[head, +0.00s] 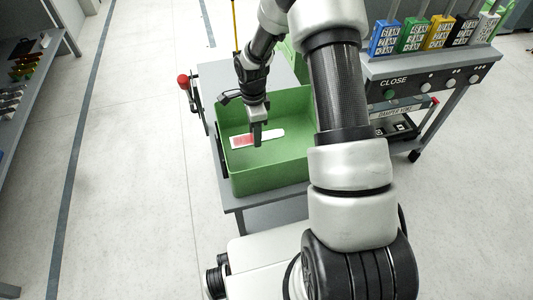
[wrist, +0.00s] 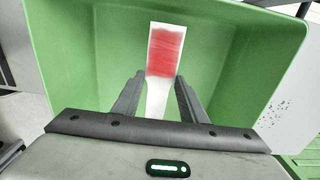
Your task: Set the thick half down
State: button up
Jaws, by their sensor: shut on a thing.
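My gripper (head: 257,143) reaches down into a green bin (head: 270,178) and is shut on the thick half (head: 242,141), a flat white strip with a red patch. The wrist view shows the thick half (wrist: 165,52) between my fingertips (wrist: 159,80), its red part and white end pointing away from me. In the head view white also shows right of the fingers; I cannot tell if it is the same piece. The strip is low in the bin, near its floor. I cannot tell if it touches the floor. My fingers hide its middle in the head view.
The bin stands on a grey cart (head: 218,75), with a red-knobbed lever (head: 183,80) at its left. A bench with a button panel (head: 425,88) and several coloured boxes (head: 412,35) is at the right. Bin walls surround my gripper. Floor is clear at left.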

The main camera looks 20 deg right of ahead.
aim_at(256, 154)
notch_tip(256, 154, down, 8)
jog(key=shift+r+b, duration=0.1)
jog(key=shift+b, duration=0.75)
jog(key=shift+f, duration=0.2)
jog(key=o, duration=1.2)
jog(key=shift+c, duration=0.2)
